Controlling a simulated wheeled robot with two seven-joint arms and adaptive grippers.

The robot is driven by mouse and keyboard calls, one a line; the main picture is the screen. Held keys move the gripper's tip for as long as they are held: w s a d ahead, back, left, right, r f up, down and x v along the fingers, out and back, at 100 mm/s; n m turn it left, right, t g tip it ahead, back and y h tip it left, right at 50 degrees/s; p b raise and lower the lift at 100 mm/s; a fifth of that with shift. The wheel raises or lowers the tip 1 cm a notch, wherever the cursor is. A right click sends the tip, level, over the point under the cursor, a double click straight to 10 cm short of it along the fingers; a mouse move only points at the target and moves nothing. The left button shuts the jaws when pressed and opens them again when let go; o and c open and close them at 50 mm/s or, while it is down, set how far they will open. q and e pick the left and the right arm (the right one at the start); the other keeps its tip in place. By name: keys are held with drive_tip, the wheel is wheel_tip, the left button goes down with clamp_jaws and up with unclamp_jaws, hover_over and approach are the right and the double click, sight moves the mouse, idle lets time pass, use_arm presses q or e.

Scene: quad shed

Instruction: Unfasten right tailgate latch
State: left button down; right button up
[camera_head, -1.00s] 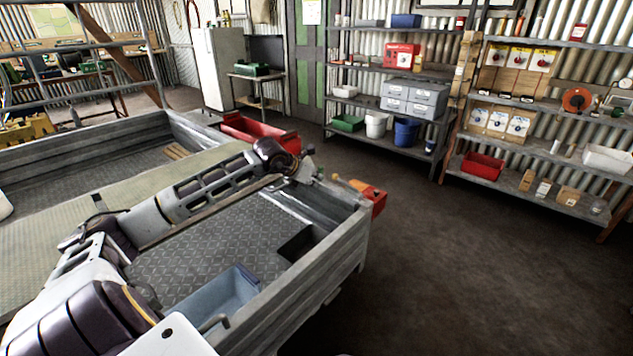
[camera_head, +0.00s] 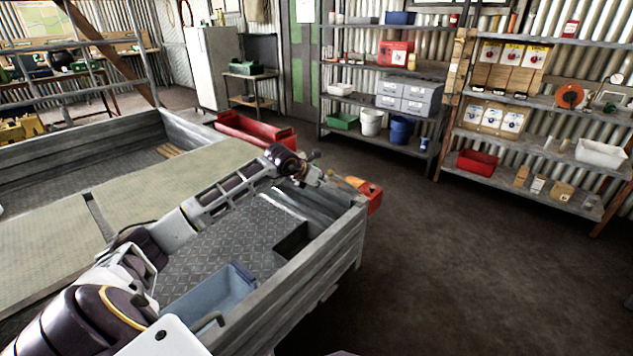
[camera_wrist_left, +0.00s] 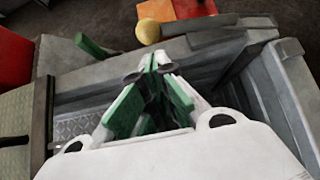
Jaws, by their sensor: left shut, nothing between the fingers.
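The grey tailgate (camera_head: 318,270) is the ribbed panel on the right side of the trailer bed, standing upright. My left arm reaches over the bed to its far corner. My left gripper (camera_head: 322,175) is there, shut and empty. In the left wrist view its green fingers (camera_wrist_left: 160,66) meet just above the grey corner rails. A yellow ball-shaped knob (camera_wrist_left: 148,31) lies just beyond the fingertips, apart from them in the picture. I cannot tell whether it belongs to the latch. The latch itself cannot be made out clearly. My right gripper is not in view.
A blue-grey bin (camera_head: 205,293) and a dark open box (camera_head: 293,243) sit inside the bed along the tailgate. A red trough (camera_head: 257,133) lies behind. The floor to the right is clear.

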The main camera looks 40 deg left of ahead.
use_arm(q)
drive_tip(key=shift+x, duration=1)
drive_tip(key=shift+w+f, duration=0.15)
drive_tip(key=shift+f, duration=0.05)
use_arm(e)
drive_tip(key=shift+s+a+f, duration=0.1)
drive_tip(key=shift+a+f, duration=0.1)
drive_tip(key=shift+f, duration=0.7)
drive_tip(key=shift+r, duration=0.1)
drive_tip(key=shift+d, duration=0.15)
